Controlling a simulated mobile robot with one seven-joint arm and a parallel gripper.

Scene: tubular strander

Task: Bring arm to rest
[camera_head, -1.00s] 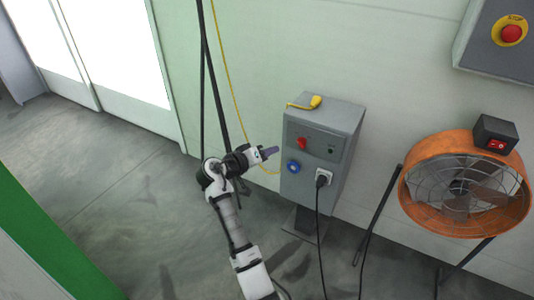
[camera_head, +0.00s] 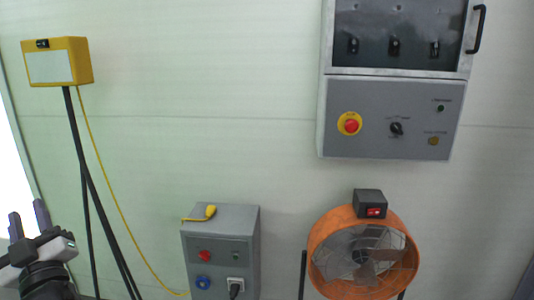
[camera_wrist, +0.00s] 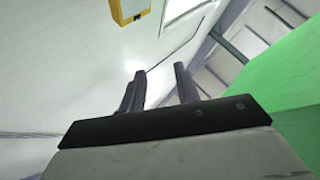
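My gripper (camera_head: 29,222) is at the lower left of the head view, pointing up, with its two fingers apart. In the wrist view my gripper (camera_wrist: 158,90) also shows two dark fingers with an empty gap between them. It touches nothing that I can see. Most of my arm is outside the head view.
A yellow work light (camera_head: 82,62) on a dark stand is above and right of my gripper. A grey socket box (camera_head: 220,245) with a plugged-in black plug, an orange fan (camera_head: 318,262) and a wall control panel (camera_head: 380,95) are further right. A green surface (camera_wrist: 275,65) shows in the wrist view.

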